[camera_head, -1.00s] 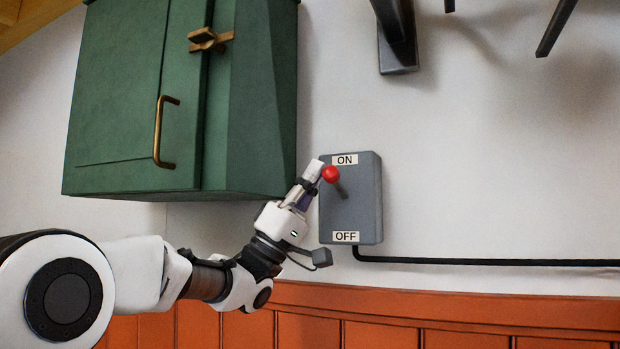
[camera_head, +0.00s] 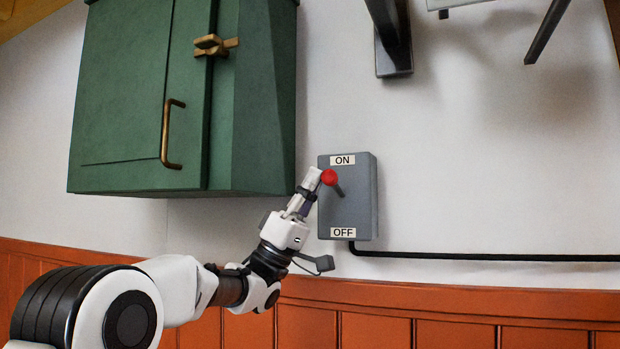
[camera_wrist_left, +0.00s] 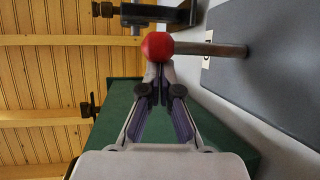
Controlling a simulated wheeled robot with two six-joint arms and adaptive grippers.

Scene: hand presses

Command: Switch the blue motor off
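A grey switch box (camera_head: 361,197) is on the wall, with an ON label at its top and an OFF label at its bottom. Its lever (camera_head: 338,190) has a red ball knob (camera_head: 329,177) and slants up toward ON. My left gripper (camera_head: 314,176) is at the upper left of the box, beside the knob. In the left wrist view, the fingertips (camera_wrist_left: 160,70) are together and empty, right at the red knob (camera_wrist_left: 157,46). I cannot tell whether they touch it. No blue motor is in view. My right gripper is not in view.
A green cabinet (camera_head: 135,110) with a brass handle hangs on the wall left of the box. A black cable (camera_head: 480,257) runs right from the box. A dark bracket (camera_head: 393,40) is above. Orange panelling (camera_head: 450,300) lines the lower wall.

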